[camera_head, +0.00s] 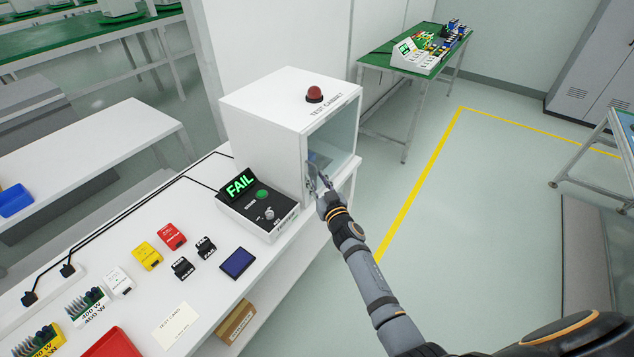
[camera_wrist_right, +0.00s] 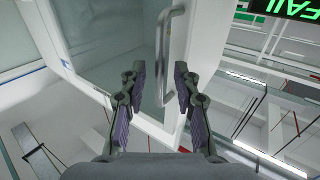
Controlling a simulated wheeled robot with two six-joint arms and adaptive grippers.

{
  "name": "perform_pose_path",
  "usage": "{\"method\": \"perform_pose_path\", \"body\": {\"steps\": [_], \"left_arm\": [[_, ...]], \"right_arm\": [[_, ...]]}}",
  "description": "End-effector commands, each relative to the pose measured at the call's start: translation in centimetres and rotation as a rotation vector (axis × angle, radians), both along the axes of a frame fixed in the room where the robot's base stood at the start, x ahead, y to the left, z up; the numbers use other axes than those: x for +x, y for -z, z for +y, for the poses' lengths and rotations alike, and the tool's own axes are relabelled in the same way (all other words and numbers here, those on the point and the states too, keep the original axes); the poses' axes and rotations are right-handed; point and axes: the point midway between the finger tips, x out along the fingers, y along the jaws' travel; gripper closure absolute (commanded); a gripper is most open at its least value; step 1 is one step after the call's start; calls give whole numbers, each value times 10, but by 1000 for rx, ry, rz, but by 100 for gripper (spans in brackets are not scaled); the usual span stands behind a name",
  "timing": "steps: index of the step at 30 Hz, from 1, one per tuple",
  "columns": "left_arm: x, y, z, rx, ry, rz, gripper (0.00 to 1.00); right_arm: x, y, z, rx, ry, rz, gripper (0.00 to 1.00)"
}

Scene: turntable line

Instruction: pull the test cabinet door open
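The white test cabinet (camera_head: 265,110) stands at the far end of the white bench, with a red dome lamp on top. Its glass door (camera_head: 335,133) looks shut in its frame; it also shows in the right wrist view (camera_wrist_right: 100,40). My right gripper (camera_head: 318,180) is at the door's near, lower side and partly hides the handle there. In the right wrist view the grey bar handle (camera_wrist_right: 164,50) runs down between the two fingers of my right gripper (camera_wrist_right: 158,80). The fingers are apart, with visible gaps beside the bar. My left gripper is in neither view.
A tester box (camera_head: 258,205) with a green FAIL display stands against the cabinet's near side. Small red, yellow, white and black blocks and a blue plate (camera_head: 237,263) lie on the bench (camera_head: 210,225). Open floor (camera_head: 440,210) with a yellow line lies right of the cabinet.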

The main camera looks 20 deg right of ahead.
Motion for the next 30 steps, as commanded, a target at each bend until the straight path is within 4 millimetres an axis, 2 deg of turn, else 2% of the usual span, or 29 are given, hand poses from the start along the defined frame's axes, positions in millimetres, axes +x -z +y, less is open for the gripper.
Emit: {"method": "perform_pose_path", "body": {"steps": [7, 14, 30], "left_arm": [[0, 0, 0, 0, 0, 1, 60], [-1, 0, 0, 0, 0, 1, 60], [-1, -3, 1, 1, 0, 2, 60]], "right_arm": [[1, 0, 0, 0, 0, 1, 70], [0, 0, 0, 0, 0, 1, 100], [-3, -1, -3, -2, -10, 1, 100]]}}
